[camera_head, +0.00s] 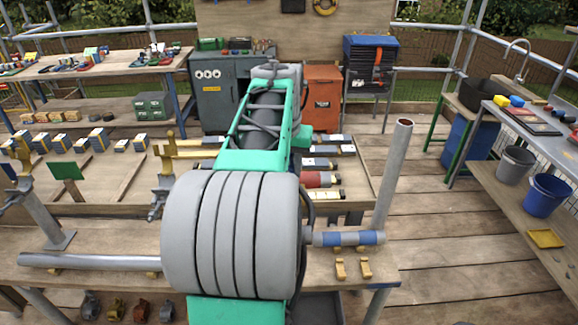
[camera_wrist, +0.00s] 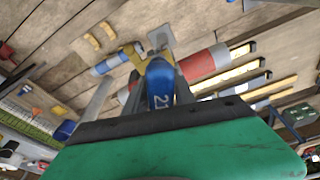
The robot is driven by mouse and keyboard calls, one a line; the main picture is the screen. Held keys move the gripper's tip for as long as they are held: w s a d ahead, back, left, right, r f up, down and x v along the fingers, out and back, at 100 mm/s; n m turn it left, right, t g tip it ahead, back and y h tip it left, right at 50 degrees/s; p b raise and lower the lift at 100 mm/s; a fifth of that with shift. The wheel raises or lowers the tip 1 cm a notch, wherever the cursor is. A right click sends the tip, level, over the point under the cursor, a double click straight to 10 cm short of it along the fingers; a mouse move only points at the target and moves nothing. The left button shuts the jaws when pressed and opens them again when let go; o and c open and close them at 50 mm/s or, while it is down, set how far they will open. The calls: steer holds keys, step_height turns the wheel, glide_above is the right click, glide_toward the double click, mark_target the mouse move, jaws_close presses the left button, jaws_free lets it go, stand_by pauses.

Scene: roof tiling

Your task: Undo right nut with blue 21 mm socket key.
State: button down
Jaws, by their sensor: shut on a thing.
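The blue socket key, marked 21 (camera_wrist: 160,84), is held in my gripper (camera_wrist: 160,72) in the wrist view. The fingers close around it, and its handle stands in front of the green gripper body. Its far end is hard to make out against the bench. In the head view my arm hides the gripper and the key. A brass-coloured coupler (camera_head: 165,170) stands left of my arm, and another (camera_head: 20,165) stands at the far left. I cannot tell which nut is the right one, nor whether the key touches a nut.
A blue-banded grey tube (camera_head: 348,238) lies right of my arm by a tilted upright pipe (camera_head: 393,175). Two small yellow blocks (camera_head: 352,268) sit in front. A long grey pipe (camera_head: 85,261) lies at front left. Banded parts lie behind. Open deck floor (camera_head: 460,230) is at right.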

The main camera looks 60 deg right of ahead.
steer(key=shift+w+r+p, duration=0.1)
steer(key=shift+r+p, duration=0.5)
steer(key=shift+r, duration=0.15)
steer(key=shift+r+p, duration=1.4)
steer(key=shift+r, duration=0.65)
